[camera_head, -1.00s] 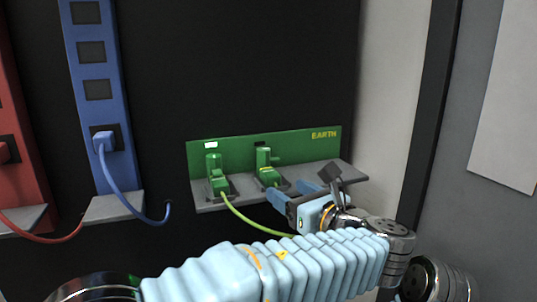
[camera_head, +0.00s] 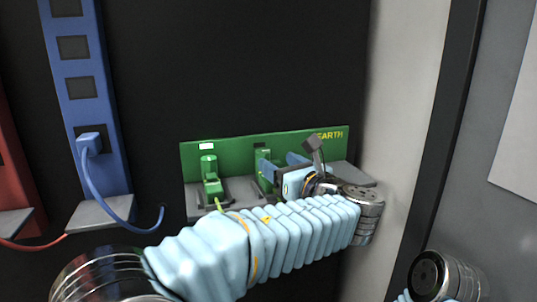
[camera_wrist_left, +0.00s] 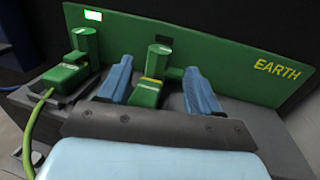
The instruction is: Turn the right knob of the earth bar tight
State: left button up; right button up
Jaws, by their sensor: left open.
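The earth bar is a green panel (camera_head: 228,153) marked EARTH above a grey ledge. It also shows in the left wrist view (camera_wrist_left: 225,68). Its right knob (camera_wrist_left: 158,60) is an upright green post behind a green block with a yellow band. My left gripper (camera_head: 272,165) is open, its two blue fingers (camera_wrist_left: 160,85) on either side of the right knob and block with gaps visible. In the head view the fingers partly hide this knob. The left knob (camera_head: 208,165) stands clear, with a green-yellow cable (camera_wrist_left: 34,125) at its block. My right gripper is not in view.
A blue bar (camera_head: 78,62) with a blue plug and cable stands at left, beside a red bar (camera_head: 14,165). A pale wall (camera_head: 398,110) is close to the right of my left wrist. The dark space above the earth bar is clear.

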aim_at(266, 155)
pick_arm(q)
jog(key=x, duration=0.6)
jog(key=c, duration=1)
jog(key=shift+c, duration=0.2)
